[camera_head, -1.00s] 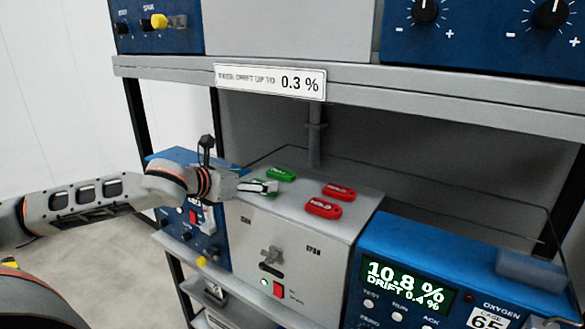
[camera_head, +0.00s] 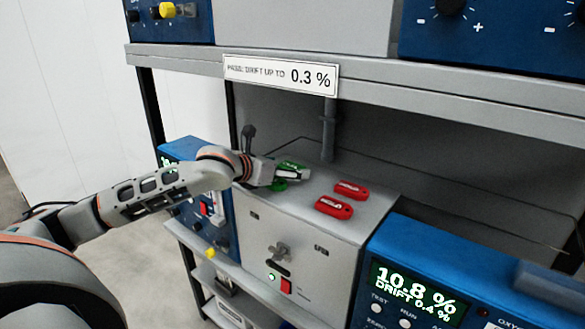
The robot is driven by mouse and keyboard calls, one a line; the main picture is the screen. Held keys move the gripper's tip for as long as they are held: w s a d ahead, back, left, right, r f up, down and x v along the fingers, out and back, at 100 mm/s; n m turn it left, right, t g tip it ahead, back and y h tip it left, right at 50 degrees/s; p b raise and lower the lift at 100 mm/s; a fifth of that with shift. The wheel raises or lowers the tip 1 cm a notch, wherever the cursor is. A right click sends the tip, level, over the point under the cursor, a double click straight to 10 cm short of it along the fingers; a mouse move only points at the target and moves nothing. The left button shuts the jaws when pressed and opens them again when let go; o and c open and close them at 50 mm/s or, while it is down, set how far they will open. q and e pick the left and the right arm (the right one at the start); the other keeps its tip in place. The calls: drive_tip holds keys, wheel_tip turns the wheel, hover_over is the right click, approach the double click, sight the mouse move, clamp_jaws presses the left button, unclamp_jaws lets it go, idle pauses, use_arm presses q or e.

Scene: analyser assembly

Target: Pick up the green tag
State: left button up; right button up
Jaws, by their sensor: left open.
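Two green tags lie on top of the light grey box (camera_head: 262,232). The far green tag (camera_head: 291,165) is partly covered by the fingers of my left gripper (camera_head: 288,174). The near green tag (camera_head: 279,186) shows just below the fingers and is also partly hidden. My left gripper reaches in from the left, low over the box top, with its fingers open at the far green tag. I cannot tell whether the fingers touch it. My right gripper is out of view.
Two red tags (camera_head: 351,190) (camera_head: 334,208) lie to the right on the same box top. A shelf (camera_head: 440,95) with a drift label (camera_head: 281,74) runs above. A grey post (camera_head: 328,130) stands behind. Blue analysers flank the box, the right one (camera_head: 430,255) reading 10.8 %.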

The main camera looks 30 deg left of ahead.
use_arm(q)
drive_tip(key=shift+x, duration=0.85)
drive_tip(key=c, duration=1.2)
drive_tip(key=shift+o, duration=0.2)
wheel_tip(320, 180, up, 10)
